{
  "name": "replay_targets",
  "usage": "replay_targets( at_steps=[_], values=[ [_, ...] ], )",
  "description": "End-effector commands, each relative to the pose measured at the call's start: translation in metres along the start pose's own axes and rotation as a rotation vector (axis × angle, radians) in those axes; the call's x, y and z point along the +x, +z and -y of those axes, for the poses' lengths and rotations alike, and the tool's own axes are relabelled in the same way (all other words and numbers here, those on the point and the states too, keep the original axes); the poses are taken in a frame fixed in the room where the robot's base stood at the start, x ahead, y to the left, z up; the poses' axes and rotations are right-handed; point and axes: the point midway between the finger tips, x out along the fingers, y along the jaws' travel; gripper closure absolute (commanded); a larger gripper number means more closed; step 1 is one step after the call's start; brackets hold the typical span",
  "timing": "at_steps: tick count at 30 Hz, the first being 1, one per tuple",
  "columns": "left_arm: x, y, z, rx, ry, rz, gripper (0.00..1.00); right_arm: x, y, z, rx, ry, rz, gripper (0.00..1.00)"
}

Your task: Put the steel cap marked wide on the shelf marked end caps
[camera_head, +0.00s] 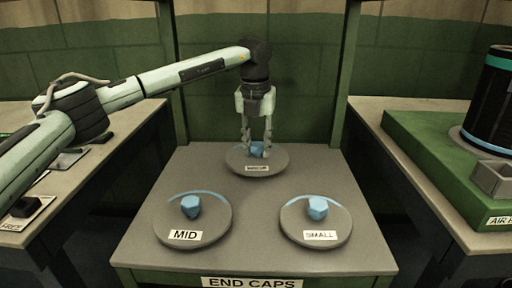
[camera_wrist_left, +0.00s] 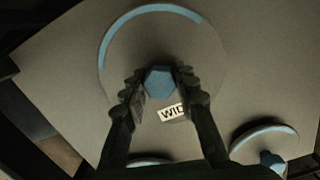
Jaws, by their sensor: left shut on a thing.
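The wide cap (camera_head: 236,160) is a grey disc with a blue knob and a blue arc at the back of the shelf marked end caps (camera_head: 255,230). In the left wrist view its label, partly hidden, reads "WID", and the disc (camera_wrist_left: 205,60) lies flat below the gripper. My left gripper (camera_head: 256,150) points down and is shut on the blue knob (camera_wrist_left: 159,82). The disc appears to rest on the shelf, though I cannot tell if it touches fully. My right gripper is out of view.
The mid cap (camera_head: 208,220) sits front left on the shelf, and the small cap (camera_head: 331,222) front right. Posts stand at the shelf's back corners. A bench (camera_head: 130,150) is at left. At right, a green base (camera_head: 425,150) holds a black cylinder (camera_head: 492,100) and a grey box (camera_head: 492,178).

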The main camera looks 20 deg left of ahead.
Motion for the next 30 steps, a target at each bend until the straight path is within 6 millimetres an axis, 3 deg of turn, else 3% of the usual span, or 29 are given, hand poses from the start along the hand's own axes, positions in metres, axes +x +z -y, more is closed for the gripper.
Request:
replay_targets(
  at_steps=[8,9,14,23,30],
  values=[
    [0.002,0.0,0.0,0.0,-0.001,0.002,1.0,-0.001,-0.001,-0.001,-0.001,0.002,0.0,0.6],
    [0.003,0.0,0.0,0.0,0.0,0.0,0.71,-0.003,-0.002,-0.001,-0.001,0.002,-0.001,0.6],
    [0.002,0.0,0.0,0.0,0.0,0.0,0.51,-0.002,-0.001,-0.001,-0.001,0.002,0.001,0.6],
    [0.001,0.0,0.0,0.0,0.0,0.001,0.51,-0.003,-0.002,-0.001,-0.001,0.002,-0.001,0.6],
    [-0.03,0.001,0.0,0.0,-0.001,0.005,0.51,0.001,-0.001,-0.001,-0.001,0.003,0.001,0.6]
  ],
)
